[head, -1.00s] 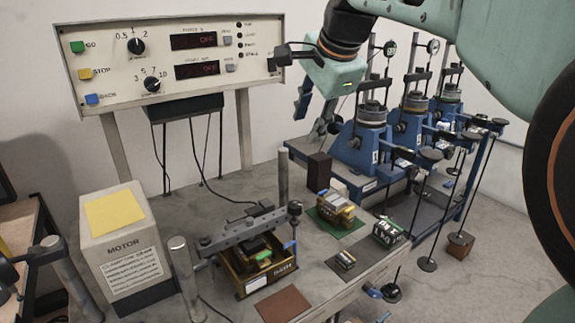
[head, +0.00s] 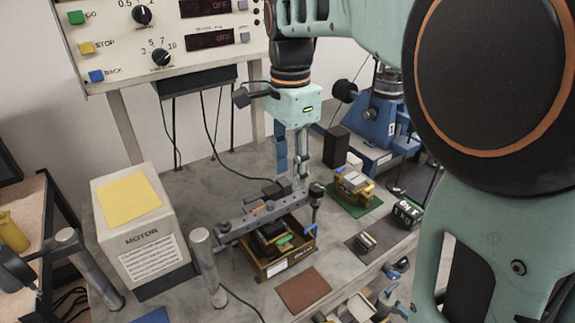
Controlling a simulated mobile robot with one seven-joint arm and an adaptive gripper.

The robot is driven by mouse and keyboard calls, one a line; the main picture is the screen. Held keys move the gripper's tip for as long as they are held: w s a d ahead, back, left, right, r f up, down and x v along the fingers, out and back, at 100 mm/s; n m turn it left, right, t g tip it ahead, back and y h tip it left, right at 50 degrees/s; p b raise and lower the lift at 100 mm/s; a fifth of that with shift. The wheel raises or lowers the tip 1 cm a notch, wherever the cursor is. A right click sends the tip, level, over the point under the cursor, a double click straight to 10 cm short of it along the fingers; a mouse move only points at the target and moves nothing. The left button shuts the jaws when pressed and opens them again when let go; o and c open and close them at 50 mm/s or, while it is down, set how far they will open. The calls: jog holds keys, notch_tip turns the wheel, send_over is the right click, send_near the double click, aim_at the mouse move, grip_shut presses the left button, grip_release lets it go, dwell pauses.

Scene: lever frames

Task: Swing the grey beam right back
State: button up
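The grey beam (head: 262,215) lies slanted across the brass-coloured box (head: 270,268). Its left end is near a short metal post (head: 207,265), and its right end has a dark upright knob (head: 317,190). My gripper (head: 291,160) points down behind the beam's right part, its fingers showing apart with nothing visible between them. A grey upright overlaps the right finger in this view, so the finger's outline there is unclear. I see no clear contact between gripper and beam.
The motor box (head: 150,255) with a yellow top stands at left. The control panel (head: 165,40) is behind. A brown mat (head: 303,289) lies in front.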

aim_at(289, 200)
notch_tip(289, 200, down, 7)
dwell(0.3)
grip_shut()
dwell(0.4)
